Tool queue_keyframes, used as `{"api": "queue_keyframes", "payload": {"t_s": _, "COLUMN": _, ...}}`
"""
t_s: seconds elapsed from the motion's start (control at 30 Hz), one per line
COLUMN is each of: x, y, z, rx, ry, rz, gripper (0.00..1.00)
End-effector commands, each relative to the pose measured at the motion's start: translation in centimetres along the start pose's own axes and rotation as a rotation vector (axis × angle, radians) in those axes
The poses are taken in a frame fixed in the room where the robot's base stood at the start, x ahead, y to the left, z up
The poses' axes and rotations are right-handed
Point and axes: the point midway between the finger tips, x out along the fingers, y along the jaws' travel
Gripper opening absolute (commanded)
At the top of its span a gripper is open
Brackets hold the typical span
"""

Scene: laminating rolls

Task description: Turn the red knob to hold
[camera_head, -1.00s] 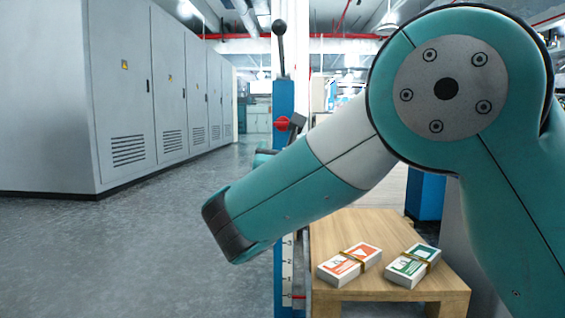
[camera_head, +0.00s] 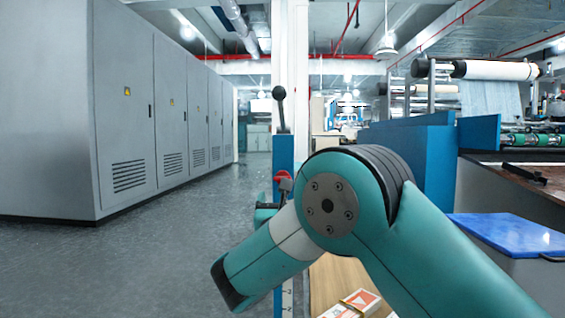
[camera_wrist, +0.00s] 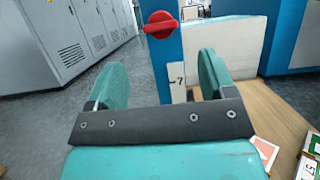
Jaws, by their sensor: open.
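The red knob (camera_wrist: 160,24) is on the front of a blue post (camera_wrist: 167,70) in the wrist view, its grip bar lying nearly level. In the head view, the knob (camera_head: 282,176) sits near the top of the post (camera_head: 284,152), partly covered. My gripper (camera_wrist: 160,68) is open and empty, its two teal fingers wide apart. In the wrist view the knob shows above and between the fingertips, apart from both. In the head view my arm hides most of the gripper. Any markings around the knob cannot be read.
A black-balled lever (camera_head: 280,105) rises from the post's top. A white scale strip (camera_wrist: 178,83) runs down the post below the knob. A wooden table (camera_head: 335,282) with banded card packs (camera_head: 355,303) stands at right. Grey cabinets (camera_head: 120,110) line the left; open floor (camera_head: 150,270) lies before them.

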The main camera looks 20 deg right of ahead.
Motion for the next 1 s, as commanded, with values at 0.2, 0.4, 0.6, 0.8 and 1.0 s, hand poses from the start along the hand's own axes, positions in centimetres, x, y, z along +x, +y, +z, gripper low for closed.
{"api": "queue_keyframes", "payload": {"t_s": 0.2, "x": 2.4, "y": 0.0, "z": 0.7, "rx": -0.002, "ry": 0.001, "rz": -0.001, "gripper": 0.77}}
{"api": "queue_keyframes", "payload": {"t_s": 0.4, "x": 4.1, "y": -0.1, "z": 0.7, "rx": -0.002, "ry": 0.002, "rz": -0.001, "gripper": 0.77}}
{"api": "queue_keyframes", "payload": {"t_s": 0.6, "x": 6.2, "y": -0.1, "z": 0.6, "rx": 0.000, "ry": 0.002, "rz": -0.002, "gripper": 0.77}}
{"api": "queue_keyframes", "payload": {"t_s": 0.8, "x": 8.0, "y": -0.2, "z": -0.1, "rx": 0.004, "ry": -0.001, "rz": -0.004, "gripper": 0.77}}
{"api": "queue_keyframes", "payload": {"t_s": 1.0, "x": 9.6, "y": -0.1, "z": -0.1, "rx": 0.002, "ry": 0.000, "rz": -0.002, "gripper": 0.77}}
